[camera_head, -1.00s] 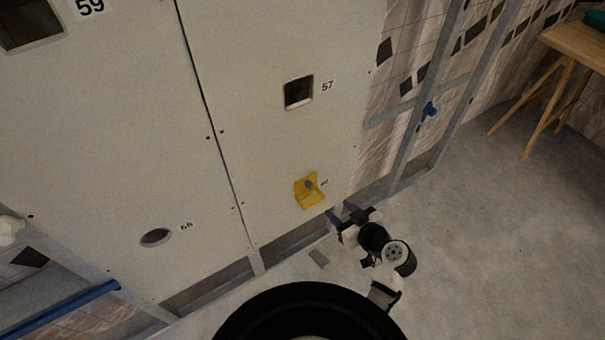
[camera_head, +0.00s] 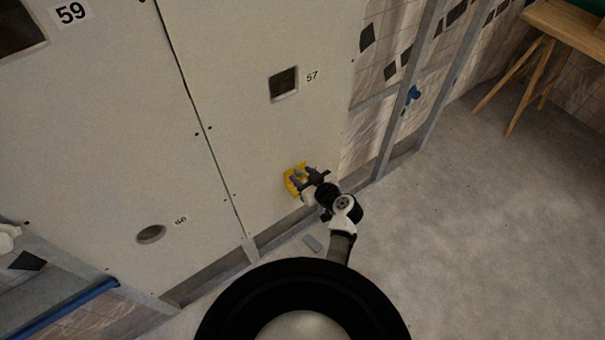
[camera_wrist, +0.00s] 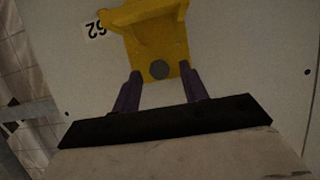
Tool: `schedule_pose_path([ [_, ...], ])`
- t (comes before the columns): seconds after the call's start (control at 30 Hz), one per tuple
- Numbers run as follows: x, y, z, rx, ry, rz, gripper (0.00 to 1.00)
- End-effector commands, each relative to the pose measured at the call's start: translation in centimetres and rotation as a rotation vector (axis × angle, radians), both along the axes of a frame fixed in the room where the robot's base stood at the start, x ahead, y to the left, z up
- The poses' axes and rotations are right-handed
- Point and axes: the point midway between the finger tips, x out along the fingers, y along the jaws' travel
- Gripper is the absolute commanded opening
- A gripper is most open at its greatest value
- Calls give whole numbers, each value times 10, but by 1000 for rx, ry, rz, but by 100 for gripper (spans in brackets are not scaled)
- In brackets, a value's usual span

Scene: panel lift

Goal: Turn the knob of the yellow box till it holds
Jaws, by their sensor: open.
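The yellow box (camera_head: 291,181) is fixed low on the pale wall panel, partly hidden behind my gripper in the head view. In the wrist view the yellow box (camera_wrist: 160,35) fills the top middle, with its round grey-blue knob (camera_wrist: 159,69) near its lower edge. My gripper (camera_wrist: 162,82) is open, with one dark finger to each side of the knob and visible space between. The fingertips reach about the knob's height in the picture; I cannot tell whether they touch the box. In the head view my gripper (camera_head: 304,174) is at the box's front.
The panel (camera_head: 230,100) has a square opening (camera_head: 284,83) marked 57 above the box and an oval hole (camera_head: 151,234) to the left. Metal studs (camera_head: 405,105) stand at the right.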

Motion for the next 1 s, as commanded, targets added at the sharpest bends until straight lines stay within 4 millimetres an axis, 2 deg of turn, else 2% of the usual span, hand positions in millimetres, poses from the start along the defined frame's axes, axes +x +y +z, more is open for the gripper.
schedule_pose_path([
  [0.37, 4, 3, -3, -1, 1, 0, 43],
  [0.7, 4, 3, -3, -1, 1, 0, 0],
  [1.0, 4, 2, -3, 29, 21, -1, 0],
])
